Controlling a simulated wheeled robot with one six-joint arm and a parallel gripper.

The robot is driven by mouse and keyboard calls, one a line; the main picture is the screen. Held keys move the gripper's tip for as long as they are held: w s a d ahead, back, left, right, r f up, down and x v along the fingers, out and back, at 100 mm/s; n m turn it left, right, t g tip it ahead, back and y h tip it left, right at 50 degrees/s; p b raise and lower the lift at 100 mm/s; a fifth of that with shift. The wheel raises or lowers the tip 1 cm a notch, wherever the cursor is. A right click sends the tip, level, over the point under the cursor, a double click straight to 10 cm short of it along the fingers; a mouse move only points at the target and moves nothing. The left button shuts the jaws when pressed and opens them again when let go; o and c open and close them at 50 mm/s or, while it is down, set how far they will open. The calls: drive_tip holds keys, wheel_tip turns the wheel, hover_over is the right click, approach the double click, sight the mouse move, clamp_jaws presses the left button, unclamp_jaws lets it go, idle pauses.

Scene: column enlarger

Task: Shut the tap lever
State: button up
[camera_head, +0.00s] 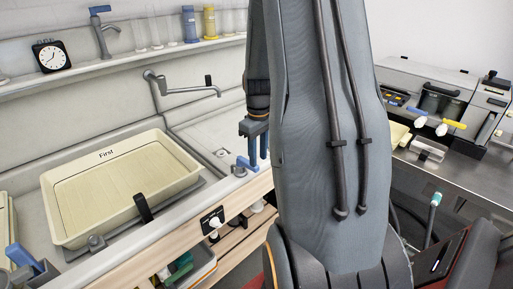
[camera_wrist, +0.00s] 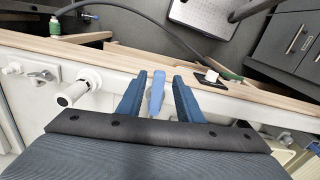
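A light blue lever (camera_head: 246,163) sits on a small metal fitting at the front edge of the sink bench, right of the tray. My gripper (camera_head: 254,145) points down just above it, partly hidden by my arm. In the wrist view the lever (camera_wrist: 156,95) shows between the two dark blue fingers of my gripper (camera_wrist: 159,88), with a gap on each side. The gripper is open and holds nothing. The lever's base is hidden in the wrist view. A grey swing spout (camera_head: 185,91) stands at the back of the sink.
A cream tray (camera_head: 65,212) marked "First" lies in the sink at left. A white pipe end (camera_wrist: 72,93) lies left of my fingers. A machine (camera_head: 440,100) stands at right.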

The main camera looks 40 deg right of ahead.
sight(258, 167)
drive_tip(key=shift+f+b, duration=1.35)
drive_tip(key=shift+f, duration=0.65)
drive_tip(key=shift+f, duration=0.2)
